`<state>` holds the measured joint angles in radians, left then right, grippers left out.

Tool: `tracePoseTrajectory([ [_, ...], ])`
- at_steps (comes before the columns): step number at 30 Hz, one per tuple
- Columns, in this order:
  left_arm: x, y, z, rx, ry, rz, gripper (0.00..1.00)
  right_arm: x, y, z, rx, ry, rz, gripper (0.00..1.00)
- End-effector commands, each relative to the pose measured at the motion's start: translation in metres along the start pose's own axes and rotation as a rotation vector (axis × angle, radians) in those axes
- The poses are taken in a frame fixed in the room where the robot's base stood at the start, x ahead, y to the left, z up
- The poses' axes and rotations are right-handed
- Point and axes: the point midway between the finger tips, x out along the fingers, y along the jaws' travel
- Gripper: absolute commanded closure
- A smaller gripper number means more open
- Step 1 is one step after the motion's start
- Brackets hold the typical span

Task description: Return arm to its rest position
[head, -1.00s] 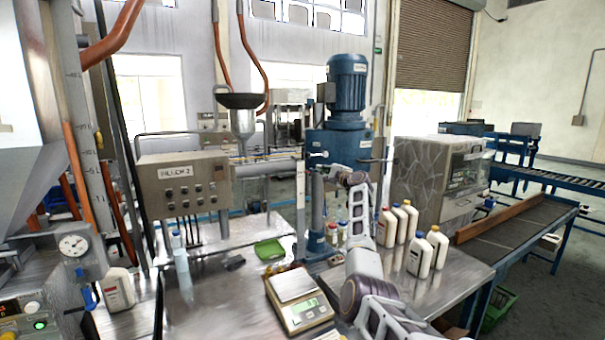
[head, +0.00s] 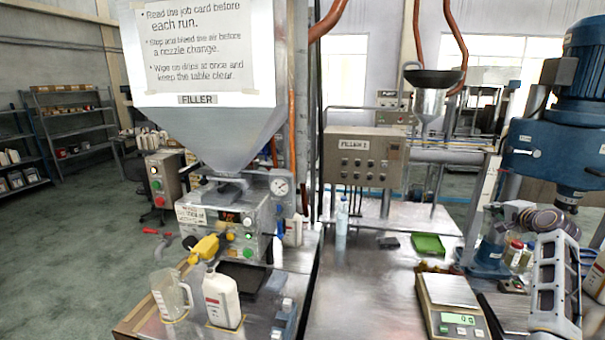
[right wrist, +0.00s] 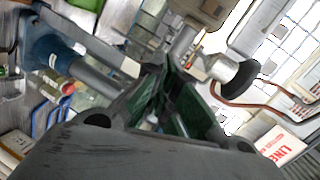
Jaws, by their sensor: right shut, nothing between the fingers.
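My right arm (head: 555,285) comes in from the lower right in the head view, and its forearm stands up beside the scale. In the right wrist view the gripper's dark, green-lined fingers (right wrist: 168,85) are closed together with nothing held. My left gripper is not in either view.
A white bottle (head: 221,298) and a clear jug (head: 172,297) stand under the filler (head: 205,100). Bare steel table (head: 360,290) lies between filler and scale.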

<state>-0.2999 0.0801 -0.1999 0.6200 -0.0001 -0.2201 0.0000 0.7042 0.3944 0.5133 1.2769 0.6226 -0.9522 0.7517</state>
Motion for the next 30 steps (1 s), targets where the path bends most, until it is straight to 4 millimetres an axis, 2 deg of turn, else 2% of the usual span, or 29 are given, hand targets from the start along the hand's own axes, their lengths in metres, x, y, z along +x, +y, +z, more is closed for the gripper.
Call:
tracePoseTrajectory([
  [3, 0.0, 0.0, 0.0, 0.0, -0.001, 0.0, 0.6, 0.0, 0.027, 0.029, -0.106, -0.027, 0.061, 1.0],
  [14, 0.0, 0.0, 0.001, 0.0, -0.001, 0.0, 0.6, -0.015, 0.102, 0.115, -0.412, -0.128, 0.222, 1.0],
  [23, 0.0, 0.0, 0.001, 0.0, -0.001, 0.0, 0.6, -0.042, 0.163, 0.186, -0.645, -0.234, 0.329, 1.0],
  [30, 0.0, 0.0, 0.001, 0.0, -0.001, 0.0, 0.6, -0.074, 0.209, 0.241, -0.817, -0.33, 0.4, 1.0],
])
